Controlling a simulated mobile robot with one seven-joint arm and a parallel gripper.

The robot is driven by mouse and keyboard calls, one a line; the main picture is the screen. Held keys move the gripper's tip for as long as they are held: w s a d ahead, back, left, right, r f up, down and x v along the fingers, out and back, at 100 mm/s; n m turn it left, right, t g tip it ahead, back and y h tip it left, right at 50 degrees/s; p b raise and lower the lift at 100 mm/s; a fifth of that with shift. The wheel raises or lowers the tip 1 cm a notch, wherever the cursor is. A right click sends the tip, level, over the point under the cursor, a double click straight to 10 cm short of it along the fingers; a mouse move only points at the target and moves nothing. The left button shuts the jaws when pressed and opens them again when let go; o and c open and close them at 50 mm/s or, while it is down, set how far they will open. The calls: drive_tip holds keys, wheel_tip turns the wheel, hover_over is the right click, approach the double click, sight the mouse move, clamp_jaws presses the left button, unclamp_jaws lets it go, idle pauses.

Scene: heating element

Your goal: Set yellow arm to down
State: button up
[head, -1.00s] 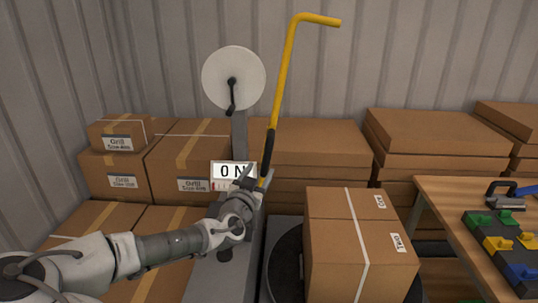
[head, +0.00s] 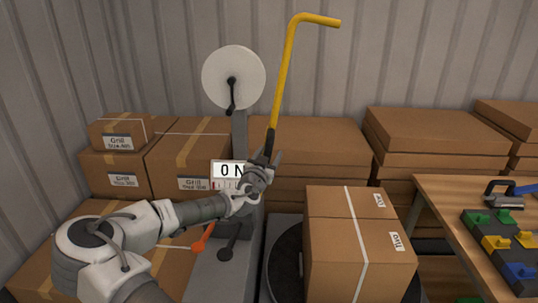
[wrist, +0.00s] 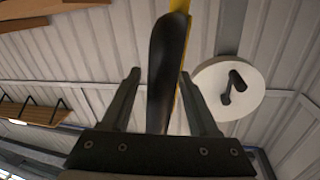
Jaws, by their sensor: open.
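The yellow arm (head: 288,65) stands nearly upright, leaning slightly right, with its bent top end pointing right. Its black grip (head: 270,145) is at the lower part. My gripper (head: 268,162) is at the lower end of that grip. In the wrist view, my gripper (wrist: 160,78) is open, with one finger on each side of the black grip (wrist: 163,65); gaps show on both sides near the tips. The arm's lower end is hidden behind my gripper in the head view.
A white disc with a black crank (head: 232,85) stands left of the yellow arm. An "ON" sign (head: 228,170), an orange lever (head: 203,238) and a black lever (head: 230,238) are close by. A strapped carton (head: 330,235) stands right, and a workbench (head: 440,200) is further right.

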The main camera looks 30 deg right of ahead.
clamp_jaws()
drive_tip(key=shift+r, duration=0.1)
idle(1.2)
